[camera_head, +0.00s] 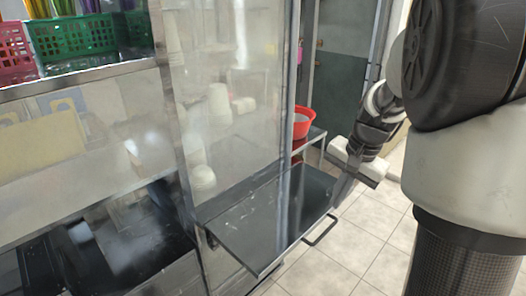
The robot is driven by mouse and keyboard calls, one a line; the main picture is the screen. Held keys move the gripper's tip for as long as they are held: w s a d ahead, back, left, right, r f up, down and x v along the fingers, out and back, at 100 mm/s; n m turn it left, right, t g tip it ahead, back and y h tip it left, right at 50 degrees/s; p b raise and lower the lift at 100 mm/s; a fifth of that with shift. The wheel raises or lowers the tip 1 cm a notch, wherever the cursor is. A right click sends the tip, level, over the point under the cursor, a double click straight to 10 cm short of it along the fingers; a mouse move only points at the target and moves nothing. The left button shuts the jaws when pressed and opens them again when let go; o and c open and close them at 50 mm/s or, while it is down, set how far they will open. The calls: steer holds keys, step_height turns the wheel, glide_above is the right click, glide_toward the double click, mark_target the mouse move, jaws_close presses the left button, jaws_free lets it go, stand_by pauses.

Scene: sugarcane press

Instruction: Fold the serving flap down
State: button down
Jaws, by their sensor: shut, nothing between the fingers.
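The serving flap (268,222) is a dark, flat panel with a metal rim, sticking out from the foot of the glass front. It looks roughly level, its outer edge toward the lower right. My gripper (346,186) is at the right, just beyond the flap's far right corner and a little above it. It is shut and empty. The hand hides most of its fingers, and I cannot tell whether they touch the flap.
The tall glass panel (235,95) rises behind the flap. Green (78,37) and red baskets (14,48) sit on the upper left shelf (100,73). Tiled floor (345,258) is clear at lower right.

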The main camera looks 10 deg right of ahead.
mark_target(319, 237)
steer(key=shift+m, duration=0.4)
steer(key=x, duration=1)
steer(key=d+x, duration=0.1)
steer(key=x, duration=0.5)
steer(key=shift+w+d+f+b, duration=0.1)
steer(key=shift+w+b, duration=0.25)
